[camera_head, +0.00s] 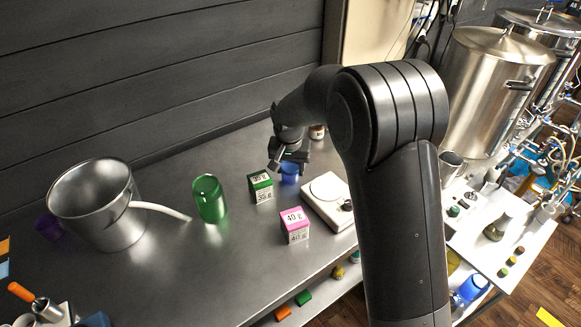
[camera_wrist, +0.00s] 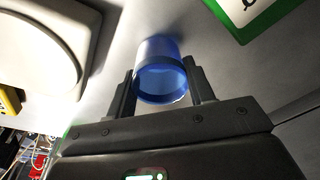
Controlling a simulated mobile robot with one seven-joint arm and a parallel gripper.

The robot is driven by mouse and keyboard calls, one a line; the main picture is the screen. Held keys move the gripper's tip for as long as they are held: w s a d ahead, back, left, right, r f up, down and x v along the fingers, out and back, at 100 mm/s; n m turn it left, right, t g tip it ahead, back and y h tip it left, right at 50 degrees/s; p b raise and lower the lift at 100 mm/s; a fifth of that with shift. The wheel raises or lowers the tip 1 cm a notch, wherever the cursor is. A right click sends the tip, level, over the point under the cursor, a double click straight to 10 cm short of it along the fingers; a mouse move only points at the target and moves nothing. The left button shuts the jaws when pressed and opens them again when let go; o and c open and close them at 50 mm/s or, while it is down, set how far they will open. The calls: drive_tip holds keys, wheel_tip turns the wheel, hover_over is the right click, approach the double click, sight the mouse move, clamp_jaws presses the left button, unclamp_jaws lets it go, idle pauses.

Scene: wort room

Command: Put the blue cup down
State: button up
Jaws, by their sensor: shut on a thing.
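The blue cup (camera_wrist: 160,72) is between the two fingers of my gripper (camera_wrist: 162,90) in the wrist view. The fingers are shut on its sides, and its open rim faces the camera. In the head view the cup (camera_head: 289,174) shows just under my gripper (camera_head: 288,160), over the metal table (camera_head: 150,270). It is between the green box and the scale. I cannot tell whether its base touches the table.
A green-and-white box (camera_head: 261,186), a pink box (camera_head: 295,226) and a white scale (camera_head: 327,198) are close by. A small jar (camera_head: 317,132) stands behind. A green cup (camera_head: 209,199) and a metal pot (camera_head: 97,205) with a white handle-like tube are further left.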

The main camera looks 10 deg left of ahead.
sight(290, 182)
drive_tip(key=o, duration=1)
drive_tip(key=shift+f, duration=0.1)
drive_tip(key=shift+c, duration=0.2)
wheel_tip(290, 182, up, 12)
drive_tip(key=s, duration=0.2)
drive_tip(key=s+d+r+t, duration=0.1)
drive_tip(key=s+d+r, duration=0.45)
drive_tip(key=d, duration=0.25)
drive_tip(key=s+d+r+t, duration=0.1)
drive_tip(key=s+d+r, duration=0.3)
drive_tip(key=s+d, duration=0.4)
drive_tip(key=s+d+f+t, duration=0.1)
drive_tip(key=s+d+f, duration=0.1)
drive_tip(key=s+d, duration=0.8)
drive_tip(key=s, duration=0.5)
drive_tip(key=shift+s+d+f+t, duration=0.15)
drive_tip(key=shift+s+d+t, duration=0.1)
drive_tip(key=shift+t, duration=0.15)
